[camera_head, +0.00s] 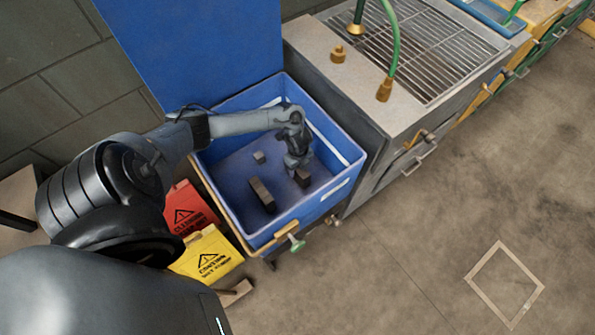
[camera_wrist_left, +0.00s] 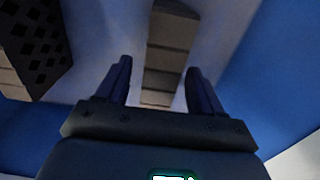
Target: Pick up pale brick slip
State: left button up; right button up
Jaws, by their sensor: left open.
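My left gripper (camera_head: 297,165) reaches down into the blue bin, open, above a small brownish block (camera_head: 303,179). In the left wrist view the open fingers (camera_wrist_left: 160,88) stand on either side of a long, narrow brick piece (camera_wrist_left: 170,50) with grey-brown banded faces. I see gaps between it and both fingers. A small pale block (camera_head: 259,157) lies farther back on the bin floor. I cannot tell for certain which piece is the pale brick slip. My right gripper is not in view.
The blue bin (camera_head: 349,172) has high walls around the gripper. A long dark brick (camera_head: 262,194) lies in it; a dark holed brick (camera_wrist_left: 32,42) shows at left in the wrist view. A metal sink unit (camera_head: 345,90) stands right of the bin, warning signs (camera_head: 207,255) at its left.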

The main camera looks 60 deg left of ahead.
pick_arm(q)
jog(key=f, duration=0.1)
jog(key=f+b, duration=0.1)
jog(key=f, duration=0.1)
jog(key=shift+s+a+f+b, duration=0.1)
jog(key=shift+a+f+b, duration=0.2)
jog(key=shift+b, duration=0.1)
jog(key=shift+f, duration=0.65)
jog(key=shift+r, duration=0.1)
jog(key=c, duration=1.2)
